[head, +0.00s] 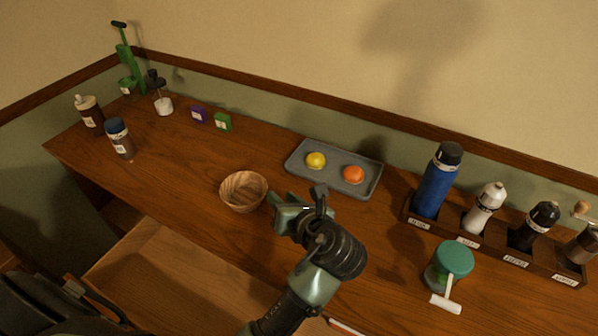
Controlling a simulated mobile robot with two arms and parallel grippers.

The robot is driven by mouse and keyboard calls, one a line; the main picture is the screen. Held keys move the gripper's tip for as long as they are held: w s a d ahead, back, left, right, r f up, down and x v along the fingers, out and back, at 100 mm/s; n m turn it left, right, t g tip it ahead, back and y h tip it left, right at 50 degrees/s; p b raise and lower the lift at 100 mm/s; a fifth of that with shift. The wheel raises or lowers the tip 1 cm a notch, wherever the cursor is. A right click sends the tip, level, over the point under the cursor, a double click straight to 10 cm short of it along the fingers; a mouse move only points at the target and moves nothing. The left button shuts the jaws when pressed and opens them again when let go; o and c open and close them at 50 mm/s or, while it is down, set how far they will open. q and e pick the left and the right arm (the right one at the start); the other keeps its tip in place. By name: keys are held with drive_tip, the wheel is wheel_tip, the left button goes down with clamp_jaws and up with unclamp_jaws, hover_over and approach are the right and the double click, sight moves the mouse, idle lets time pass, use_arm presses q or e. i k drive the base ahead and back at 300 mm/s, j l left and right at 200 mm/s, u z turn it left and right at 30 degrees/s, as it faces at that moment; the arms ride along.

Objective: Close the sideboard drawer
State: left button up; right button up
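The wooden sideboard (190,165) runs along the wall. Its drawer (165,275) is pulled out at the lower left, and its pale wooden inside shows. The drawer's front and handle cannot be made out clearly. My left gripper (296,203) is above the sideboard top, right of the drawer and just right of a wooden bowl (243,192). It appears apart from the drawer. My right gripper is not in view.
A grey tray (335,184) with a yellow and an orange fruit lies behind my gripper. A bottle rack (490,245) and a green-lidded jar (449,265) stand at right.

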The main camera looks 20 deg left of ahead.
sight(164, 283)
drive_tip(key=k+l, duration=0.3)
drive_tip(key=k, duration=0.15)
drive_tip(key=k+l, duration=0.35)
drive_tip(key=k, duration=0.1)
